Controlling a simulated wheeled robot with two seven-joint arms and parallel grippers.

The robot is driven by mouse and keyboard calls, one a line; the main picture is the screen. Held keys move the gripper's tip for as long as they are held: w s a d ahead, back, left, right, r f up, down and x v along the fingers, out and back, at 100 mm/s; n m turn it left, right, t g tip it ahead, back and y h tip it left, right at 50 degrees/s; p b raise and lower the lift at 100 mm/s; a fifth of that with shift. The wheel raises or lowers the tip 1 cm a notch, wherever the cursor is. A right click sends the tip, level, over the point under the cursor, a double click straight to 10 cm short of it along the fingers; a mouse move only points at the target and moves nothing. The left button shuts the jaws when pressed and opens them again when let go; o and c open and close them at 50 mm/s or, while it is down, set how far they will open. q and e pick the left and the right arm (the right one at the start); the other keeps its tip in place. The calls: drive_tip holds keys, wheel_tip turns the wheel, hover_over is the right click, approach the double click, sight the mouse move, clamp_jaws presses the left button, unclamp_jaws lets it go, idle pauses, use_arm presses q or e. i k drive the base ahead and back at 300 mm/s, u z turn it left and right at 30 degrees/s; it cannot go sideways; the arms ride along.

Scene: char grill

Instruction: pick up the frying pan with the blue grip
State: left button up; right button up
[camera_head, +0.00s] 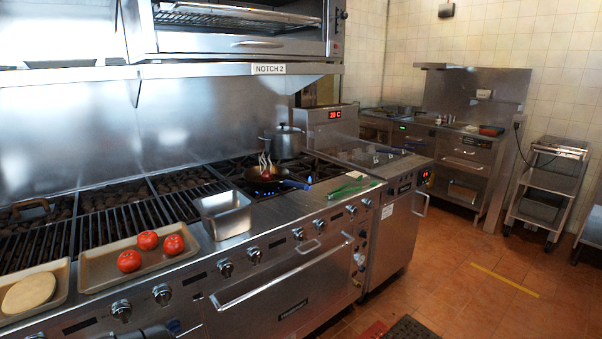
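The frying pan (258,186) is dark and round and sits on a burner of the range, right of the char grill. Its blue grip (295,184) points right, toward the front of the range. Blue flame shows under the pan. Something small and red lies in it, with pale wisps rising above.
A steel pot (287,143) stands behind the pan. A steel container (223,213) is to its front left. Green stalks (352,187) lie to its right. A tray (100,282) holds three tomatoes. A shelf (180,73) overhangs the grill. Tiled floor (455,270) is open at right.

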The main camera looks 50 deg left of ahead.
sight(251, 176)
drive_tip(key=i, duration=2)
drive_tip(key=u, duration=2.85)
